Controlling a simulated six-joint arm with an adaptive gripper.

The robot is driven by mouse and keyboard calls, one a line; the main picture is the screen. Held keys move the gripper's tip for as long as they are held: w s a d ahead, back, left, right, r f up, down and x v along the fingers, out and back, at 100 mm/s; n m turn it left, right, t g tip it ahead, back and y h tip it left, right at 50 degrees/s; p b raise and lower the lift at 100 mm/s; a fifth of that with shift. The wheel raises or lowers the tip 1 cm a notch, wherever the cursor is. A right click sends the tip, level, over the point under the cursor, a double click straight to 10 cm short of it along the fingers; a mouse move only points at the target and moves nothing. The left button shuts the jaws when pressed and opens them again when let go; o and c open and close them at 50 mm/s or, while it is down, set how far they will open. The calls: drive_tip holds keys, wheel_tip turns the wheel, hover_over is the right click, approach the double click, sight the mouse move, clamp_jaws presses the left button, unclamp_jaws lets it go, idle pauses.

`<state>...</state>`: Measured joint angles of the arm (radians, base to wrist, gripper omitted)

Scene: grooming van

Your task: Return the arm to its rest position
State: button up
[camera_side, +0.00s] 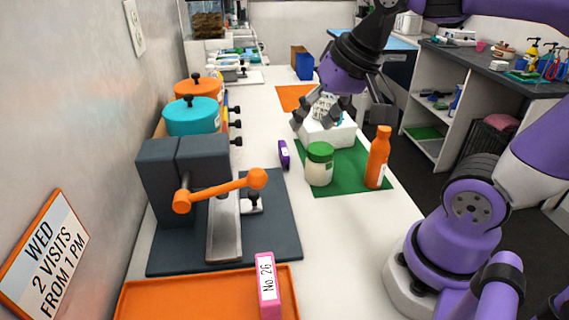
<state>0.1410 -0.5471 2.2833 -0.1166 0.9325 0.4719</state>
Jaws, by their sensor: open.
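My arm is purple with black joints and reaches in from the right. My gripper (338,114) is open above the far part of the green mat (343,183). Its black fingers spread on either side of a small pale patterned object (324,106) that sits on a white block (327,133). I cannot tell whether a finger touches that object. The fingers partly hide it.
A green-lidded jar (319,166) and an orange bottle (378,158) stand upright on the mat near my gripper. A grey press with an orange lever (222,191), teal pot (191,117) and orange tray (200,295) are left. A pink tag (267,285) stands at the tray.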

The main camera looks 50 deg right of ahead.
drive_tip(key=s+f+n, duration=0.1)
drive_tip(key=n, duration=0.1)
drive_tip(key=s+a+n, duration=0.1)
drive_tip(key=n, duration=0.1)
drive_tip(key=s+f+n, duration=0.1)
drive_tip(key=shift+s+a+f+n, duration=0.2)
drive_tip(key=shift+s+f+n, duration=0.1)
drive_tip(key=shift+n, duration=0.1)
